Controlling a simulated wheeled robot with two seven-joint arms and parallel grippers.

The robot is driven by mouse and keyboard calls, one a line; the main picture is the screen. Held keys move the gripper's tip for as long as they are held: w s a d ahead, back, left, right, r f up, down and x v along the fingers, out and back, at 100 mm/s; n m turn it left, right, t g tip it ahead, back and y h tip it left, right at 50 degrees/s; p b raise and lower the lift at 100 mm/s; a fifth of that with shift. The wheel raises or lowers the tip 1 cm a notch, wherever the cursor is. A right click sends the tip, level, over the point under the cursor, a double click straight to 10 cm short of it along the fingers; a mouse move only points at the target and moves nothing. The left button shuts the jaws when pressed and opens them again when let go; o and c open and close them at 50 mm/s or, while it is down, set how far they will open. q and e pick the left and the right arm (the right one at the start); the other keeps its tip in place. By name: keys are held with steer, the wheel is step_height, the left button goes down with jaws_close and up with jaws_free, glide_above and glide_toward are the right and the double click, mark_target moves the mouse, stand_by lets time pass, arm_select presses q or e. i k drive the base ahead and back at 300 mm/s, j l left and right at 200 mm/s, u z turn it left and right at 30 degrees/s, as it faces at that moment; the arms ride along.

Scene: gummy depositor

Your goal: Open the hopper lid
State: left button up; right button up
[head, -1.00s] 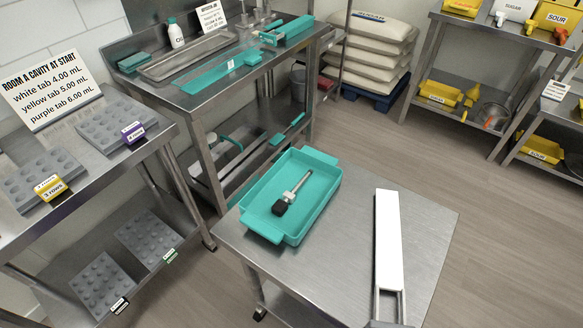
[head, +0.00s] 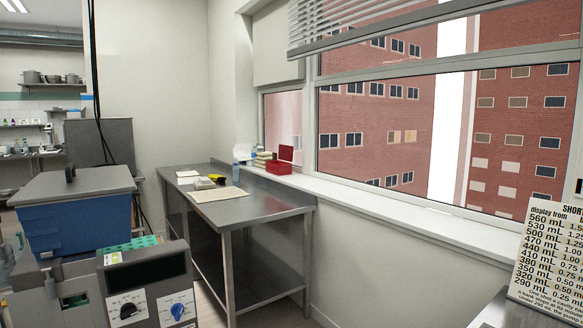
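The hopper is the blue box (head: 75,222) at the left of the head view, on top of a grey machine. Its grey lid (head: 75,184) lies flat over the top and looks closed. Below the hopper is a front panel with a dark display (head: 145,272), a black dial (head: 128,310) and a blue dial (head: 178,311). Neither of my grippers is in view.
A sign of mL values (head: 548,255) stands at the right edge. Dark cables (head: 97,80) hang behind the hopper.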

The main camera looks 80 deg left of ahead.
mark_target(70, 183)
steer(key=u, duration=4)
steer(key=i+l+u, duration=0.75)
steer(key=i+l, duration=0.2)
steer(key=i+l+u, duration=0.35)
steer(key=l, duration=0.35)
